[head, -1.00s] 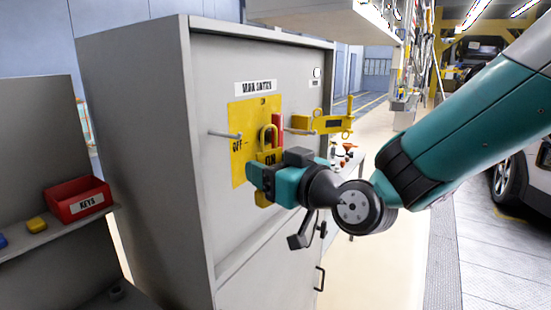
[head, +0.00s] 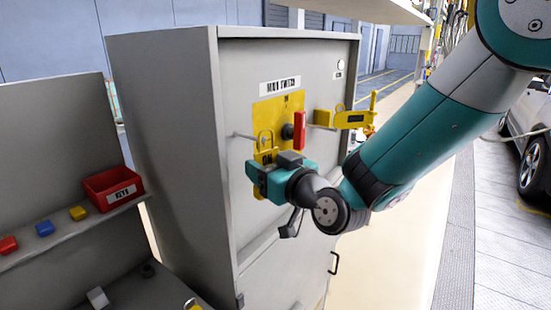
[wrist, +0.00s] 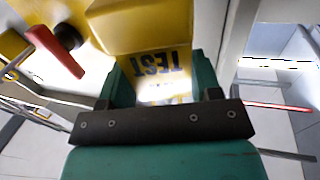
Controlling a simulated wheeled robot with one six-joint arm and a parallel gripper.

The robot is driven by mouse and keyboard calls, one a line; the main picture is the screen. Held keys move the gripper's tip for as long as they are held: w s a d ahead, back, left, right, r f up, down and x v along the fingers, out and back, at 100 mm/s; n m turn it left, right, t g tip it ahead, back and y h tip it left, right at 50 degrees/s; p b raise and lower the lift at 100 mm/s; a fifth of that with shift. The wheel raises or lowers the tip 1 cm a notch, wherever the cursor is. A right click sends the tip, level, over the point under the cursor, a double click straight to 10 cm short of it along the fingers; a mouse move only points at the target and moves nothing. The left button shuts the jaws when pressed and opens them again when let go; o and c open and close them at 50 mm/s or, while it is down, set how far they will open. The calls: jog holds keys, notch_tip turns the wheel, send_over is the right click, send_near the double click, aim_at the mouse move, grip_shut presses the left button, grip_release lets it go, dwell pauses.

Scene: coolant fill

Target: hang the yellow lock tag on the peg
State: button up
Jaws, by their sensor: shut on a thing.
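The yellow lock tag (head: 264,143) has a loop at its top and is upright in front of the cabinet. In the wrist view, the tag (wrist: 160,65) shows the word TEST upside down between the teal fingers (wrist: 160,95). A thin grey peg (head: 243,135) sticks out of the cabinet front, left of the yellow switch plate. In the head view the loop appears just right of this peg; I cannot tell the gap in depth.
The switch has a red handle (head: 300,131), also in the wrist view (wrist: 55,50). A yellow part (head: 347,118) is by another rod on the right. A red KEYS bin (head: 113,188) and small coloured blocks are on the left shelf (head: 75,232).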

jog(key=shift+w+a+p, duration=0.4)
jog(key=shift+a+p, duration=0.15)
jog(key=shift+p, duration=0.25)
jog(key=shift+w+a+f+b, duration=0.2)
jog(key=shift+a+f, duration=0.05)
jog(key=shift+f, duration=0.2)
jog(key=shift+w+a+f+b, duration=0.2)
jog(key=shift+a+f, duration=0.05)
jog(key=shift+f, duration=0.15)
jog(key=shift+f, duration=0.25)
jog(key=o, duration=1.2)
jog(key=shift+r, duration=0.1)
